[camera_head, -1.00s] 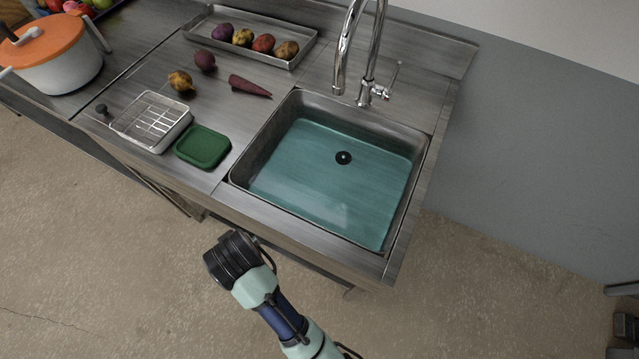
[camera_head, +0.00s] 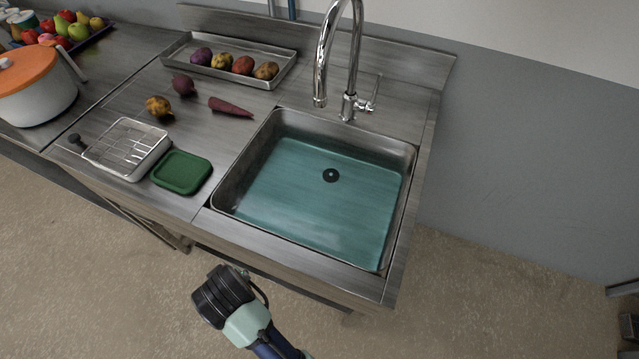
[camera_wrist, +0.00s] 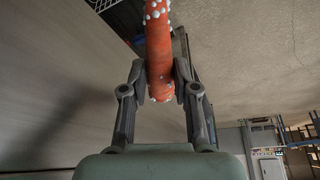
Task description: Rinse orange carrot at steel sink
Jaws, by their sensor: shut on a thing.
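The carrot's upper end is cut off by the frame. In the head view my wrist is in front of the counter's near edge, below the sink in the picture; the fingers and carrot are hidden there. The steel sink (camera_head: 345,130) holds teal-tinted water (camera_head: 310,210) over a dark drain. The chrome faucet (camera_head: 355,60) stands behind it, with no stream visible.
Left of the sink lie a purple carrot (camera_head: 230,107), a beet (camera_head: 183,84), a yellowish root (camera_head: 159,107), a wire-rack tray (camera_head: 128,147) and a green pad (camera_head: 181,171). A vegetable tray (camera_head: 178,50) is at the back. An orange-lidded pot (camera_head: 38,98) stands far left.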

